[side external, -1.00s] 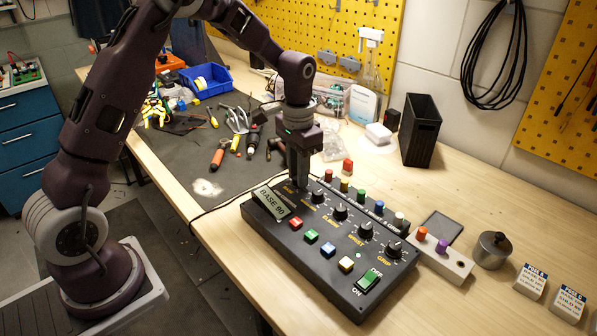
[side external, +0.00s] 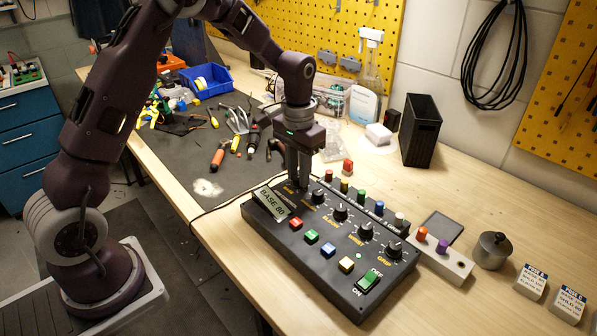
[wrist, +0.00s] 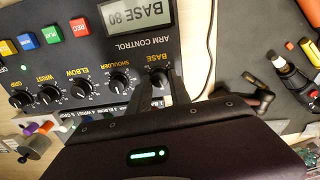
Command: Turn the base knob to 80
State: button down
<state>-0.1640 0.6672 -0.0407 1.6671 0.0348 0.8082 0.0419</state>
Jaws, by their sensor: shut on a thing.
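The control box (side external: 318,275) is black, with a row of knobs, coloured buttons and a small display. The display (side external: 271,203) reads BASE 80; it also shows in the wrist view (wrist: 132,14). My gripper (side external: 299,180) points down at the box's far left corner. In the wrist view its two fingers (wrist: 164,88) are shut around the base knob (wrist: 158,76), beside the BASE label. The fingers hide most of the knob, so its pointer cannot be made out. The shoulder, elbow, wrist and grip knobs stand free in a row beside it.
A rail with coloured pegs (side external: 362,203) runs along the box's back edge. A block with orange and purple pegs (side external: 440,261) and a metal pot (side external: 492,250) stand to the right. Hand tools (side external: 237,140) lie on the dark mat behind. A black bin (side external: 421,130) stands at the back.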

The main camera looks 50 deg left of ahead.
jog(key=c, duration=1.2)
grip_release()
notch_tip(320, 180, up, 6)
jog(key=shift+r, duration=0.1)
jog(key=shift+s+r, duration=0.1)
jog(key=shift+r, duration=0.5)
jog(key=s+d+r+t, duration=0.25)
jog(key=s+r, duration=0.35)
jog(key=s, duration=0.4)
jog(key=s+d+r+t, duration=0.25)
jog(key=s+r, duration=0.35)
jog(key=s, duration=0.4)
jog(key=shift+m+t, duration=0.3)
jog(key=shift+m, duration=0.1)
jog(key=s, duration=0.2)
jog(key=s+f, duration=0.1)
jog(key=s, duration=0.4)
jog(key=shift+s+d+f, duration=0.35)
jog(key=shift+d+f, duration=0.05)
